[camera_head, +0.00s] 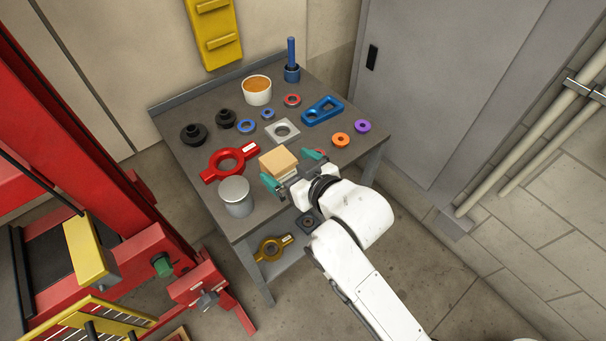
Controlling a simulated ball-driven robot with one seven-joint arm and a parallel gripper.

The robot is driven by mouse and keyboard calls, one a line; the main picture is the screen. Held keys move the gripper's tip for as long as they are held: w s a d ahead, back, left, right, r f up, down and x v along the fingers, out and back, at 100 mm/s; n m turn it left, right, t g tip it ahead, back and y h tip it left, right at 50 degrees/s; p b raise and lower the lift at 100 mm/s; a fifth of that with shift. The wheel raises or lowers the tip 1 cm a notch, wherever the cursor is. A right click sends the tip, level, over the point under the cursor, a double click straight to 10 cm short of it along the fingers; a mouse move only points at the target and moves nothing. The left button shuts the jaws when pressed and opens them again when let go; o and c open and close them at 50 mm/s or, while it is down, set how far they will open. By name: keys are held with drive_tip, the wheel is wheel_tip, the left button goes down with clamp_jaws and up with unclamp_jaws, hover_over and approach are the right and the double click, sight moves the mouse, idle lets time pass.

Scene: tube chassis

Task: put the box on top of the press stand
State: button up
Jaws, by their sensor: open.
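A tan box (277,160) with a pale lower part sits on the grey workbench, near its front edge. My gripper (292,169) is at the box with its jaws open. One teal-green fingertip is at the box's lower left and the other is to its right. I cannot tell whether the fingers touch the box, and the gripper hides part of its near side. A large red press stand (130,238) stands on the floor left of the workbench and is cut off by the picture edge.
The workbench (200,154) carries a grey-lidded can (236,193), a red ring tool (229,160), a white cup (257,90), a blue bracket (322,111) and several small rings. A yellow block (90,249) is on the red press. Open floor lies right of the bench.

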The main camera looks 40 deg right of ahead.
drive_tip(key=v, duration=0.5)
drive_tip(key=s+d+f+g, duration=0.2)
drive_tip(key=s+f+g, duration=0.4)
drive_tip(key=s, duration=0.4)
drive_tip(key=s+d+f+g, duration=0.2)
drive_tip(key=s+f+g, duration=0.4)
drive_tip(key=s+f, duration=0.3)
drive_tip(key=shift+s+f+g, duration=0.3)
drive_tip(key=shift+s+f, duration=0.05)
drive_tip(key=shift+s, duration=0.45)
